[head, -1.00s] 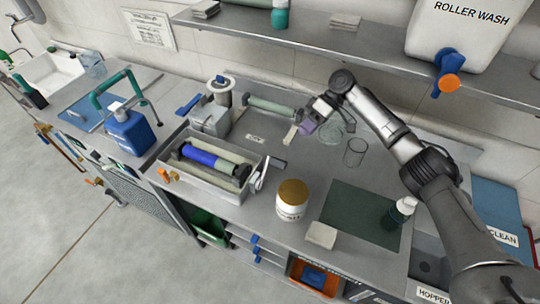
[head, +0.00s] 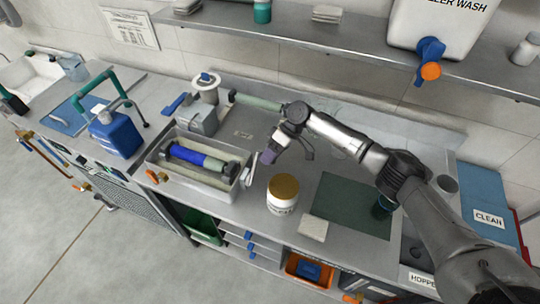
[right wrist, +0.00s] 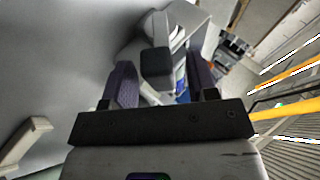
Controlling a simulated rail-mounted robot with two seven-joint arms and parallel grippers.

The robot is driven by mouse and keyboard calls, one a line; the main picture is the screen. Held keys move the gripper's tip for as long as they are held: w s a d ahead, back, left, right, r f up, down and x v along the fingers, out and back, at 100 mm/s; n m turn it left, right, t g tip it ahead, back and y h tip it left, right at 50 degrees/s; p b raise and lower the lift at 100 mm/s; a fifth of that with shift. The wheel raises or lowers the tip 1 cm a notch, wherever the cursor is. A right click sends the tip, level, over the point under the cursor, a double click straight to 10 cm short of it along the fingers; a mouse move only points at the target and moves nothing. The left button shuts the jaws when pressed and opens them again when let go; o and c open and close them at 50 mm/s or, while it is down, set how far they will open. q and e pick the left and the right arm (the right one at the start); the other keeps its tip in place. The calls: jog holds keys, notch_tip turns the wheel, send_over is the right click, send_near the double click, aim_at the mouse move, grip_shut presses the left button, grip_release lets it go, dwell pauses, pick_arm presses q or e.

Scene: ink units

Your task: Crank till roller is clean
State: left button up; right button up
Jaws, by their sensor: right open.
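The roller (head: 195,158) lies in a pale tray (head: 167,182) on the steel bench. It is blue over its left part and pale green to the right. The crank (head: 249,170) is at the tray's right end; its dark grip (right wrist: 157,63) shows in the right wrist view. My right gripper (head: 268,157) is just right of the crank, with purple fingers. In the right wrist view my right gripper (right wrist: 160,75) is open, its fingers on either side of the dark grip in the picture. I cannot tell whether they touch it. My left gripper is not in view.
A white jar with a gold lid (head: 284,188) stands close to the right of the tray. A green mat (head: 345,208) and a pale block (head: 314,228) lie farther right. A blue container (head: 115,137) stands left of the tray. A shelf (head: 300,32) runs above.

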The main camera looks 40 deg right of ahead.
jog(key=shift+f, duration=0.1)
jog(key=shift+c, duration=0.2)
grip_shut()
dwell(0.4)
